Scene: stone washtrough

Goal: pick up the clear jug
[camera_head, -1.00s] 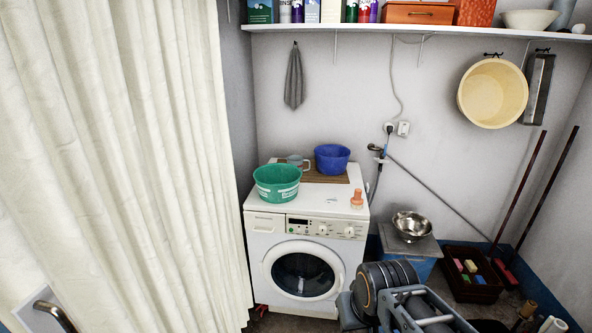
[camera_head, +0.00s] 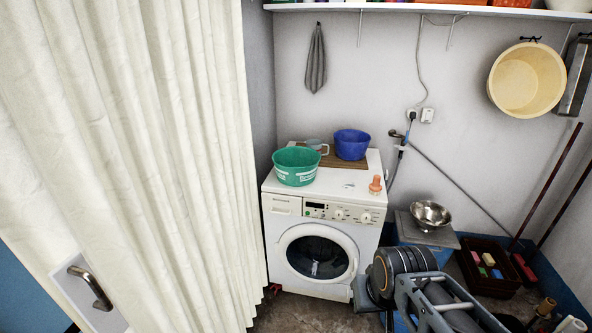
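The clear jug (camera_head: 318,146) stands on top of the white washing machine (camera_head: 279,228), at the back on a brown board (camera_head: 340,163). It is small in view, and the green basin (camera_head: 296,172) in front hides its lower part. The blue bowl (camera_head: 352,144) is just to its right. My folded arm shows at the bottom right, below and to the right of the machine, well apart from the jug. My gripper cannot be made out.
An orange-pink bottle (camera_head: 375,185) stands at the machine's right front edge. A dark crate (camera_head: 488,283) is on the floor. A cream curtain (camera_head: 150,170) fills the left.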

